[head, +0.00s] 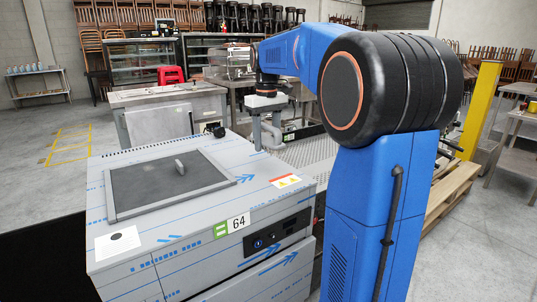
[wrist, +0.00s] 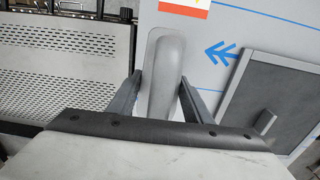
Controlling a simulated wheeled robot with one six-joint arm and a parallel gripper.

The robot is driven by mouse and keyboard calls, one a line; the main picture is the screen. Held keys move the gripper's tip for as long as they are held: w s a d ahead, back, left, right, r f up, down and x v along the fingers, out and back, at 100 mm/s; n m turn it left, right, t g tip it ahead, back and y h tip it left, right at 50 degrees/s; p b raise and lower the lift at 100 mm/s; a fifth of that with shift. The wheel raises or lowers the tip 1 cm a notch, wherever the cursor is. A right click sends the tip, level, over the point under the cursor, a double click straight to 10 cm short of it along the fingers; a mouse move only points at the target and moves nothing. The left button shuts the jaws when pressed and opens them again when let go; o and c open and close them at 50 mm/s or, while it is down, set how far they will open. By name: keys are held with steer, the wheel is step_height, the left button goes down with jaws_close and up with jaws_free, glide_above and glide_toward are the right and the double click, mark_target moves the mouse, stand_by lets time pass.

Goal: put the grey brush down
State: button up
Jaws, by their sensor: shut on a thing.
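The grey brush (wrist: 168,62) shows in the wrist view as a long rounded grey piece between the two fingers of my gripper (wrist: 160,78). My gripper is shut on it. In the head view my gripper (head: 267,132) points down at the back right corner of the steel appliance (head: 262,205); I cannot make out the brush clearly there. In the wrist view the brush lies over the appliance's steel top (wrist: 215,28), beside the warning label (wrist: 185,6). I cannot tell whether it touches the top.
A dark lid (head: 165,183) with a raised handle (head: 181,164) covers much of the appliance top. A perforated metal surface (wrist: 62,75) lies left of the brush in the wrist view.

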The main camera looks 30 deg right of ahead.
mark_target(267, 125)
steer(key=shift+f, duration=2.3)
steer(key=shift+f, duration=0.15)
steer(key=o, duration=1.2)
step_height(267, 125, up, 12)
steer(key=shift+a+r, duration=0.1)
steer(key=shift+r, duration=0.05)
steer(key=shift+s, duration=0.1)
